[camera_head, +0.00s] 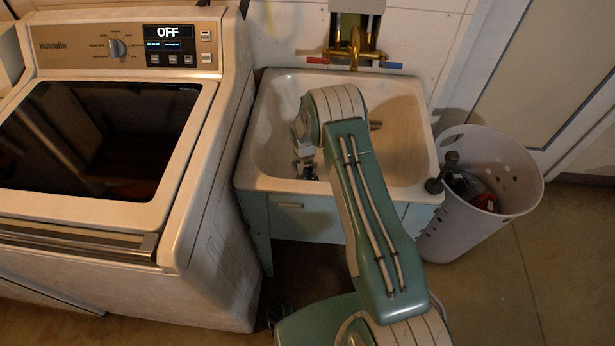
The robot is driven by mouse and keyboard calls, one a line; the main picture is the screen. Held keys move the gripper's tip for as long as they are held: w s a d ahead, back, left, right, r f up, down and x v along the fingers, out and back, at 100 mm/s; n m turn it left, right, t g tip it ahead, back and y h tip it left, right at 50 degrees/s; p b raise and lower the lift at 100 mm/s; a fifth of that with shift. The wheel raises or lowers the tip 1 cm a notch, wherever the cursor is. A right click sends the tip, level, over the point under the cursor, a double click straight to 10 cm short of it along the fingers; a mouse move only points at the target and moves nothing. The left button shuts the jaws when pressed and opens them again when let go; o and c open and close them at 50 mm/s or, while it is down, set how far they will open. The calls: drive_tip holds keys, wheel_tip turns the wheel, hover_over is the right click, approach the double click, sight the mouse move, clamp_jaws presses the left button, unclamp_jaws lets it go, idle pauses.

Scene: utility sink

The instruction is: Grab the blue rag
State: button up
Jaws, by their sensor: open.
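My green-and-cream arm reaches over the white utility sink (408,150). My gripper (307,172) points down inside the sink's left part, small and partly hidden by my own wrist. It is open. Small dark and bluish-white patches show around the gripper, but I cannot tell whether any of them is cloth. I cannot clearly make out a blue rag; my arm covers much of the sink's middle.
A white washing machine (190,190) with a dark lid window stands close to the sink's left. A brass faucet (354,48) is at the sink's back. A perforated white bin (475,225) holding dark and red items stands at the right.

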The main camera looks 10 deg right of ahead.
sight(305, 172)
drive_tip(key=shift+w+d+f, duration=0.1)
drive_tip(key=shift+w+f, duration=0.05)
drive_tip(key=shift+f, duration=1.3)
clamp_jaws()
wheel_tip(305, 172, up, 10)
drive_tip(key=shift+r, duration=0.1)
drive_tip(key=shift+r, duration=1.9)
drive_tip(key=shift+r, duration=0.1)
drive_tip(key=shift+r, duration=1.95)
